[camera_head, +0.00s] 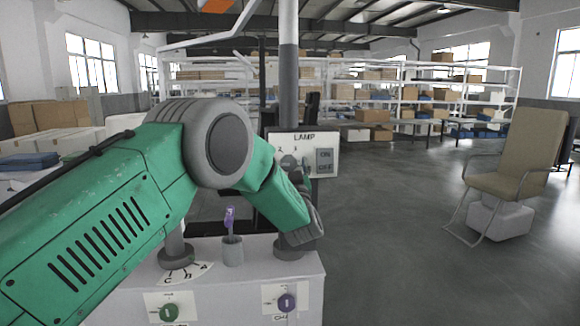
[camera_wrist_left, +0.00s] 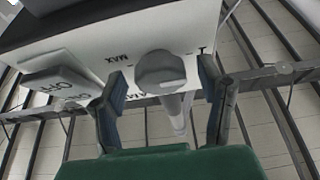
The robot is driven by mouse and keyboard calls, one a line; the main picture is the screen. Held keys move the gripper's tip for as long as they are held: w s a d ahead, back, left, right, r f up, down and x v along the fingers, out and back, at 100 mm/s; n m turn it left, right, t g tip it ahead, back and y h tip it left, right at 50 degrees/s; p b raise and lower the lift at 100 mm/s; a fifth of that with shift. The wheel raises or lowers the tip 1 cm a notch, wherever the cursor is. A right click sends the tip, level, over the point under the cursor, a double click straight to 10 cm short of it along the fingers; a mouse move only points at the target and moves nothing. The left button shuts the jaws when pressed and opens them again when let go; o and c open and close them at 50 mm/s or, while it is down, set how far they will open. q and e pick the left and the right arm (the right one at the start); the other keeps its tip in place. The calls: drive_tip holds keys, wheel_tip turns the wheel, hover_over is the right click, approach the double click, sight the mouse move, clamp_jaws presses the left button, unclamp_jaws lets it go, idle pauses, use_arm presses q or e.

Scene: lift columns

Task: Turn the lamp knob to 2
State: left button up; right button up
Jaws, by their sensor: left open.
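The lamp panel (camera_head: 274,143) is a white board labelled LAMP, mounted on a grey column. Its grey round lamp knob (camera_head: 288,161) sits left of the ON/OFF switch (camera_head: 325,161), with small numbers above it. In the left wrist view the knob (camera_wrist_left: 160,72) shows large, between the fingers in the picture, with "MAX" printed beside it. My left gripper (camera_wrist_left: 162,80) is open, one finger on each side of the knob; I see no clear contact. In the head view my green arm and wrist partly hide the gripper below the panel. The knob's exact setting is not readable.
The ON/OFF switch (camera_wrist_left: 62,84) lies close to my left finger. A beige chair (camera_head: 515,155) stands right on open floor.

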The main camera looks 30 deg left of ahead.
use_arm(q)
drive_tip(key=c, duration=1.1)
drive_tip(key=shift+c, duration=0.2)
drive_tip(key=shift+m+h, duration=0.4)
drive_tip(key=shift+m, duration=0.3)
drive_tip(key=m+h, duration=0.1)
drive_tip(key=m, duration=0.2)
drive_tip(key=m+t+h+p, duration=0.1)
drive_tip(key=m+h, duration=0.1)
drive_tip(key=m, duration=0.2)
drive_tip(key=m+h+p, duration=0.1)
drive_tip(key=m+h, duration=0.1)
drive_tip(key=m, duration=0.2)
drive_tip(key=shift+s+h, duration=0.1)
drive_tip(key=shift+h, duration=0.2)
drive_tip(key=shift+f+m+h, duration=0.1)
drive_tip(key=shift+m+h, duration=0.5)
drive_tip(key=shift+m, duration=1.4)
drive_tip(key=shift+f, duration=0.1)
